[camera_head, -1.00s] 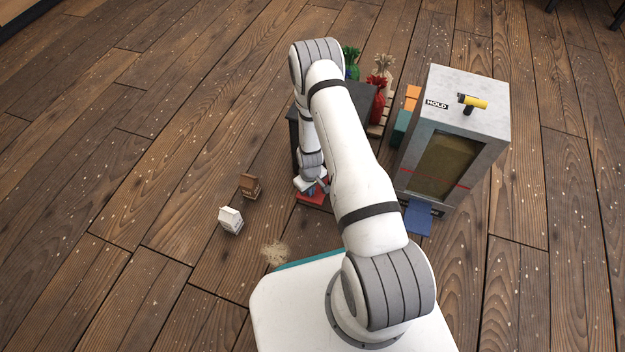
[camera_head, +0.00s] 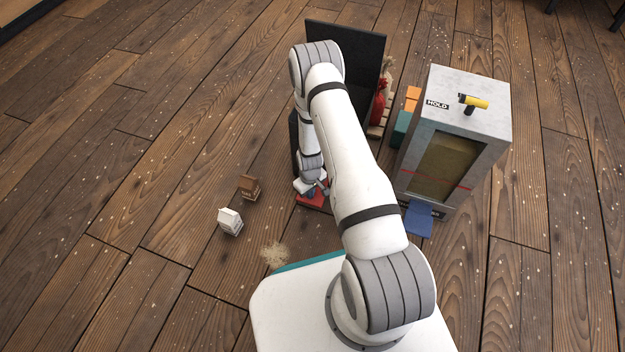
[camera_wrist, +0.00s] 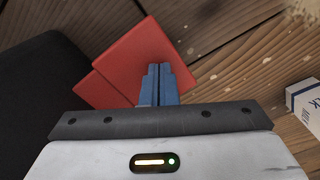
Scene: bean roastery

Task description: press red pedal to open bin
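The red pedal (camera_head: 309,199) sticks out low at the front of the dark bin (camera_head: 295,140). The bin's black lid (camera_head: 352,52) stands raised behind my arm. My gripper (camera_head: 316,190) is down at the pedal, its fingers pointing at it. In the wrist view the blue fingers (camera_wrist: 158,80) are side by side with nothing visible between them, over the red pedal (camera_wrist: 130,62). They appear to touch it. My arm hides most of the bin's front and its opening.
A brown bag (camera_head: 250,187), a white carton (camera_head: 230,221) and spilled grounds (camera_head: 274,255) lie left on the floor. Red sack (camera_head: 379,105) is behind.

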